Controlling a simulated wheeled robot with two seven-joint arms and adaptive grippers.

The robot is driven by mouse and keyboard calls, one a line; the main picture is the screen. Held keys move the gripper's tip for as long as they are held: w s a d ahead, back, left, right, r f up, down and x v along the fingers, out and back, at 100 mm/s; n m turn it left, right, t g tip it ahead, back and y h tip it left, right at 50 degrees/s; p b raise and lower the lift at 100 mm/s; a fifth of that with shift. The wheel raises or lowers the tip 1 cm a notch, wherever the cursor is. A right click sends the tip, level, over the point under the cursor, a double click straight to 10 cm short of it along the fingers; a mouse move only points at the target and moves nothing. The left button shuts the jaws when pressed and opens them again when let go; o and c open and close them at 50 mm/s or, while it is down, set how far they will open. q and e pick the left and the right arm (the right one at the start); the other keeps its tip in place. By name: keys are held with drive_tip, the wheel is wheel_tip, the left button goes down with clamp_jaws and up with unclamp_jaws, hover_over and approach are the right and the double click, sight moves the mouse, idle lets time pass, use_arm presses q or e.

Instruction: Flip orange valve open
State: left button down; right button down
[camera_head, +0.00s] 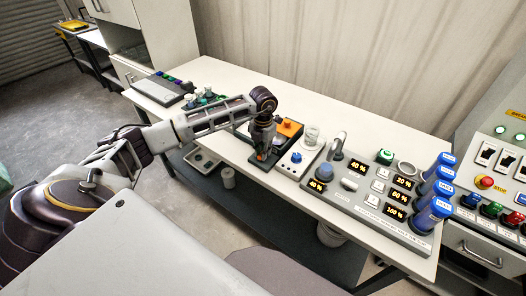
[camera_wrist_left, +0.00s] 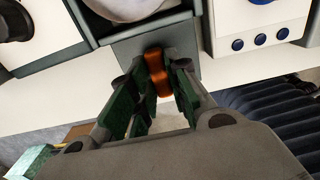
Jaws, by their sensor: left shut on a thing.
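The orange valve handle (camera_wrist_left: 157,72) stands up between the two green-padded fingers of my left gripper (camera_wrist_left: 158,90) in the left wrist view. The gripper is shut on it. In the head view my left gripper (camera_head: 262,152) reaches down onto the dark unit (camera_head: 257,167) at the table's front edge, and only a little orange shows by its tips. The lower part of the handle and its exact angle are hard to tell. My right gripper is in neither view.
An orange block (camera_head: 290,128) sits just behind my left gripper. A white unit with a blue knob (camera_head: 296,158) stands close to its right. Further right is a control panel (camera_head: 350,205) with lit percentage displays and blue-capped cylinders (camera_head: 432,213). The table's back strip is clear.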

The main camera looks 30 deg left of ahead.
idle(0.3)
use_arm(q)
drive_tip(key=c, duration=1.4)
unclamp_jaws()
drive_tip(key=shift+o, duration=0.2)
wheel_tip(320, 180, up, 12)
